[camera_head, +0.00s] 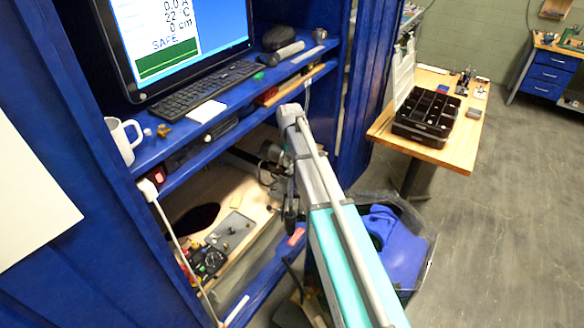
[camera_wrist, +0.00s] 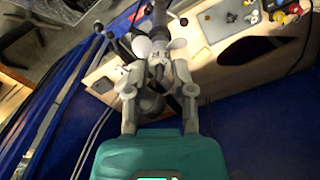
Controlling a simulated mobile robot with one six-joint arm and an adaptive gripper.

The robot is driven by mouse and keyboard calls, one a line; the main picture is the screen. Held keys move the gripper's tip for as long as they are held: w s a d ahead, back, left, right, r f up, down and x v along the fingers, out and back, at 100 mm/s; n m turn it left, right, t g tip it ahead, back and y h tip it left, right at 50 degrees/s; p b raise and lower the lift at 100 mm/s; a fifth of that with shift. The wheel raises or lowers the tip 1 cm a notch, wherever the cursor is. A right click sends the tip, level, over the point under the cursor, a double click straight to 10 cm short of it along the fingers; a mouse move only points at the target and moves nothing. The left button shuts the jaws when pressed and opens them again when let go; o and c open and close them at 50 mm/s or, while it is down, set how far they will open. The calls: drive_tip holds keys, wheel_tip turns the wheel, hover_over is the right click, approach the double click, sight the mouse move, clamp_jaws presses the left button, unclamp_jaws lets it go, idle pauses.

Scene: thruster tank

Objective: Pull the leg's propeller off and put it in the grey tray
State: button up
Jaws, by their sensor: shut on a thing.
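In the wrist view my gripper (camera_wrist: 158,75) has its two fingers closed in on a pale grey, bladed part, which looks like the propeller (camera_wrist: 143,48). A slim grey shaft, apparently the leg (camera_wrist: 160,14), runs up from it to the top edge. I cannot tell whether the propeller is still on the shaft. In the head view my arm reaches into the blue cabinet and largely hides the gripper and propeller. The grey tray (camera_head: 231,232) lies flat on the pale wooden lower deck, with a small thing on it; it also shows in the wrist view (camera_wrist: 228,22).
Dark round parts with red and yellow pieces (camera_head: 207,262) lie beside the tray. The blue shelf (camera_head: 215,125) with keyboard and mug (camera_head: 124,141) overhangs the deck. A blue-filled bin (camera_head: 405,255) stands on the floor at right. A wooden table (camera_head: 455,150) holds a black organizer.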

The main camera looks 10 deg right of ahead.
drive_tip(key=shift+r, duration=0.1)
drive_tip(key=shift+r+p, duration=3.65)
drive_tip(key=shift+p, duration=0.1)
drive_tip(key=shift+f, duration=0.1)
